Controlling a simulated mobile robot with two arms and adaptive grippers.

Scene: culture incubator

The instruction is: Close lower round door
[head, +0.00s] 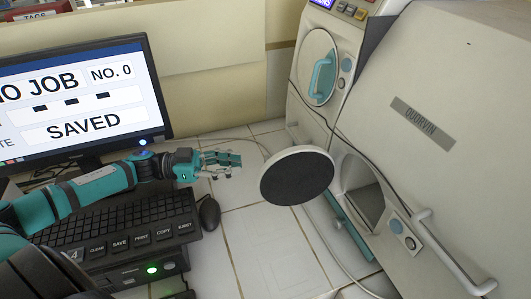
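The lower round door (297,176) stands swung open from the incubator. Its dark round face and pale rim show towards me. The lower round opening (364,192) in the incubator front is uncovered, to the right of the door. My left gripper (236,161) is to the left of the open door, above the white tiled surface, pointing right towards it. A gap shows between the gripper and the door rim, and it holds nothing that I can see. Its fingers are too small to tell open from shut. My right gripper is not in view.
The upper round door (319,69) with a teal handle is shut. A monitor (80,97), a keyboard (120,218) and a mouse (209,213) are at the left. A long bar handle (452,252) juts out at the lower right. A cable runs below the open door.

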